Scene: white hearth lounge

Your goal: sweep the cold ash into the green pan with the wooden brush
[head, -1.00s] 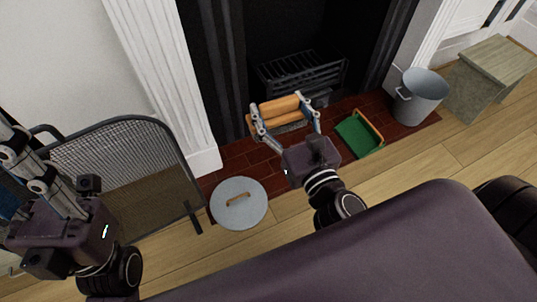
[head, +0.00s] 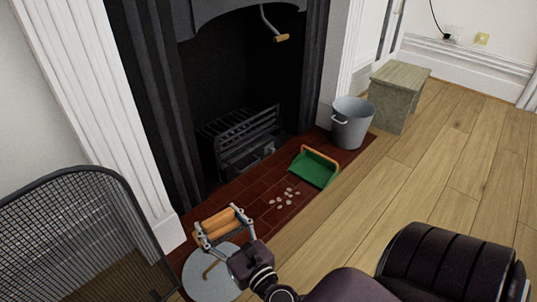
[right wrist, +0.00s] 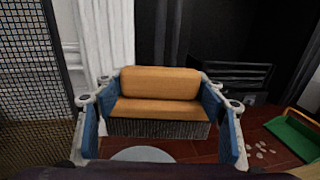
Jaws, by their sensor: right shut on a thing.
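My right gripper (head: 222,226) is shut on the wooden brush (head: 224,217), one finger at each end, over the left part of the hearth by the round lid. In the right wrist view the brush (right wrist: 160,84) shows its orange-brown wood and grey bristles between blue finger pads. The cold ash (head: 284,198) is a small patch of pale flakes on the red tiles, right of the brush and apart from it; it also shows in the right wrist view (right wrist: 262,150). The green pan (head: 314,169), with a wooden handle bar, lies on the tiles beyond the ash. My left gripper is out of view.
A grey lid (head: 212,285) lies under my right gripper. A mesh fire screen (head: 75,235) stands at left. A metal bucket (head: 352,122) and a stone-like block (head: 398,95) stand right of the pan. The grate (head: 240,138) is behind. Wooden floor at right is clear.

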